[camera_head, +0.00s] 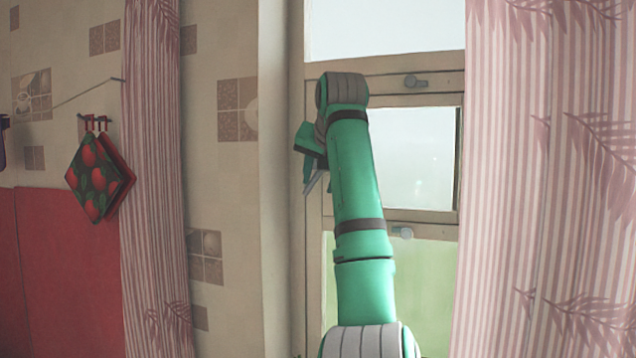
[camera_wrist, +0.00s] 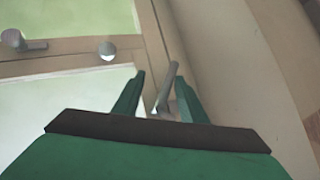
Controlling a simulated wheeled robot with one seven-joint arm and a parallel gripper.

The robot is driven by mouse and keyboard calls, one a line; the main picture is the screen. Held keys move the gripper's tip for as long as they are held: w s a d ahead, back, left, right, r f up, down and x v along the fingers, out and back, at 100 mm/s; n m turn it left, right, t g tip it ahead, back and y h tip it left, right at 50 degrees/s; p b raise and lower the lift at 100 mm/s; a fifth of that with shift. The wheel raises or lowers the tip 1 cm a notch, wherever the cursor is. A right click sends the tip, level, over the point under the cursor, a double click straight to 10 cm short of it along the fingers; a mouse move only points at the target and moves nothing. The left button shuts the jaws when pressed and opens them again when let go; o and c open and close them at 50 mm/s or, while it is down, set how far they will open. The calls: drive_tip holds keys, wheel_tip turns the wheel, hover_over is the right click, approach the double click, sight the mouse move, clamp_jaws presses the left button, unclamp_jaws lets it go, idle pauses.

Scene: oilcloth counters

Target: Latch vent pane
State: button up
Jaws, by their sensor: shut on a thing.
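The vent pane (camera_head: 420,150) is the small middle pane of the window, partly hidden behind my arm. It looks in line with the frame, but I cannot tell whether it is fully closed. My gripper (camera_wrist: 160,78) is at the pane's left side, with its fingers on either side of a slim grey handle (camera_wrist: 167,85) and shut on it. The handle slants in the wrist view, beside the wooden frame. In the head view my gripper (camera_head: 311,172) is partly hidden by my arm, and the handle is hard to make out.
Pink striped curtains hang at the left (camera_head: 152,160) and right (camera_head: 545,180). Red patterned potholders (camera_head: 97,180) hang on the tiled wall.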

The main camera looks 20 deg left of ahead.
drive_tip(key=d+f+v, duration=0.1)
drive_tip(key=v, duration=0.9)
drive_tip(key=shift+d+r, duration=0.2)
drive_tip(key=shift+d, duration=0.15)
idle(0.6)
idle(0.4)
drive_tip(key=v, duration=1.1)
drive_tip(key=shift+a+f, duration=0.1)
drive_tip(key=shift+a, duration=0.05)
